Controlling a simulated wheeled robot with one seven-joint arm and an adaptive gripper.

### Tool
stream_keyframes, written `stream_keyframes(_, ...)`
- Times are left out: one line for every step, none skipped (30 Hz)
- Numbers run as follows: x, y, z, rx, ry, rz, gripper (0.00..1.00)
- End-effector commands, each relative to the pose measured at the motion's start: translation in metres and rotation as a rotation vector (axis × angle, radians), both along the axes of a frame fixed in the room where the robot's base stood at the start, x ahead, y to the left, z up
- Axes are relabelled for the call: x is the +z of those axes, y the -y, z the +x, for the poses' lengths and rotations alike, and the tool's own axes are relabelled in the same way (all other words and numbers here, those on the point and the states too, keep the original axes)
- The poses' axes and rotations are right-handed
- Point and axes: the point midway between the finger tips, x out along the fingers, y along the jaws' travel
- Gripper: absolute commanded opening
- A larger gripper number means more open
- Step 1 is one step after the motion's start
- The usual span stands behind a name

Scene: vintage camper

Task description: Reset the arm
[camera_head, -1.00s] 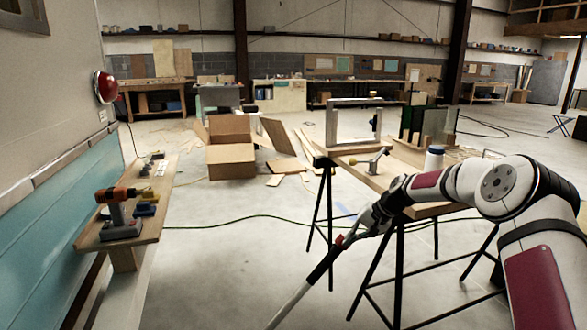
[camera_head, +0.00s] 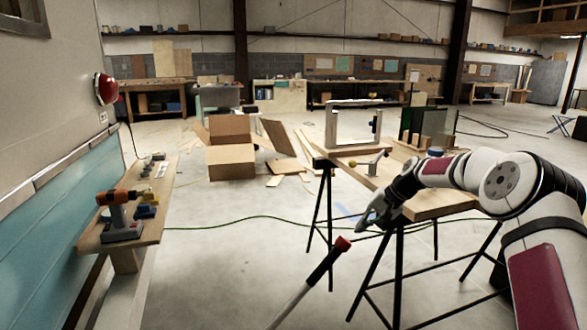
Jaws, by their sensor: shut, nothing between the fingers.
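My arm reaches in from the right edge. My gripper (camera_head: 364,226) is a grey, narrow shape pointing down and left, in front of the trestle table's near edge. It is shut and empty. Just below and left of its tip is a slanted pole with a red end (camera_head: 343,243), a black grip (camera_head: 324,264) and a pale shaft (camera_head: 289,306). A small gap shows between the gripper tip and the red end. The pole's lower end runs out of the picture at the bottom.
A wooden trestle table (camera_head: 445,203) on black legs stands beside my arm, bearing a grey frame (camera_head: 332,128) and a blue-capped item (camera_head: 435,153), partly hidden. A wooden shelf (camera_head: 150,228) with a drill (camera_head: 118,205) is at left. A cardboard box (camera_head: 230,160) stands behind open floor.

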Motion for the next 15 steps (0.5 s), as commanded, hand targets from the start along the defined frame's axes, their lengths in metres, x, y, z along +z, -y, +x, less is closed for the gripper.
stream_keyframes(0.01, -0.006, -0.005, 0.018, 0.001, -0.015, 0.0)
stream_keyframes(0.017, -0.009, -0.009, 0.029, 0.001, -0.027, 0.0)
stream_keyframes(0.026, -0.013, -0.016, 0.046, -0.001, -0.045, 0.0)
stream_keyframes(0.033, -0.016, -0.022, 0.06, -0.004, -0.06, 0.0)
stream_keyframes(0.041, -0.02, -0.029, 0.074, -0.006, -0.077, 0.0)
stream_keyframes(0.052, -0.025, -0.04, 0.094, -0.01, -0.101, 0.0)
stream_keyframes(0.059, -0.028, -0.048, 0.109, -0.014, -0.118, 0.0)
stream_keyframes(0.067, -0.031, -0.056, 0.122, -0.018, -0.136, 0.0)
stream_keyframes(0.077, -0.035, -0.067, 0.14, -0.021, -0.16, 0.0)
stream_keyframes(0.084, -0.037, -0.076, 0.153, -0.025, -0.178, 0.0)
stream_keyframes(0.091, -0.039, -0.085, 0.164, -0.03, -0.196, 0.0)
stream_keyframes(0.1, -0.042, -0.097, 0.179, -0.034, -0.218, 0.0)
stream_keyframes(0.107, -0.044, -0.106, 0.188, -0.037, -0.235, 0.0)
stream_keyframes(0.114, -0.045, -0.115, 0.198, -0.04, -0.252, 0.0)
stream_keyframes(0.122, -0.047, -0.128, 0.21, -0.045, -0.273, 0.0)
